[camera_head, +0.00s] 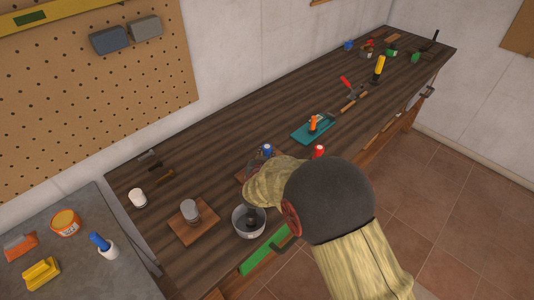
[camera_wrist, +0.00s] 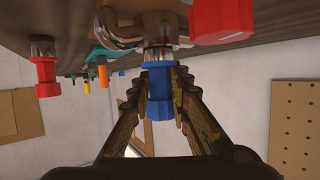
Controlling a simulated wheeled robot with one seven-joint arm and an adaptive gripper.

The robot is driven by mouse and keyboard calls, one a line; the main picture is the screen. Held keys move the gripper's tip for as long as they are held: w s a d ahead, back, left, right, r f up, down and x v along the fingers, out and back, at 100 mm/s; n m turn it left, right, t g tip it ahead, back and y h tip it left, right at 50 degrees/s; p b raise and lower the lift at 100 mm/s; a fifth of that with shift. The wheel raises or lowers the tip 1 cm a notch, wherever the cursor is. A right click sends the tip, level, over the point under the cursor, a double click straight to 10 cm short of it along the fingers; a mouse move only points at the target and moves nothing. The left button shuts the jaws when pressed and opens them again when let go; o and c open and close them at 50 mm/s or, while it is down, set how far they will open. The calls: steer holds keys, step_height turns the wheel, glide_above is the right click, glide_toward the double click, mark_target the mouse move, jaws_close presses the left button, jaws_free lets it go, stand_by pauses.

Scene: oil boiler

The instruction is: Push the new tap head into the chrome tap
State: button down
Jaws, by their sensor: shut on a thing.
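In the wrist view, where the bench is at the top, my gripper (camera_wrist: 160,92) is shut on the blue tap head (camera_wrist: 160,84), with a finger on each side. Its ribbed metal stem (camera_wrist: 157,53) points at the bench and lines up with the chrome tap (camera_wrist: 118,24). I cannot tell how far the stem is inside. In the head view a blue piece with a pale top (camera_head: 267,149) shows just behind my arm.
A red tap head (camera_wrist: 46,75) stands to one side, and a larger red part (camera_wrist: 222,18) is close by. A metal bowl (camera_head: 249,222) and a wooden block with a grey cylinder (camera_head: 193,222) are near my arm. A teal tray (camera_head: 314,128) lies farther along the bench.

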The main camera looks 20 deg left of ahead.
steer(key=shift+f, duration=0.3)
steer(key=c, duration=1.6)
jaws_free()
steer(key=v, duration=1.2)
steer(key=shift+d, duration=0.1)
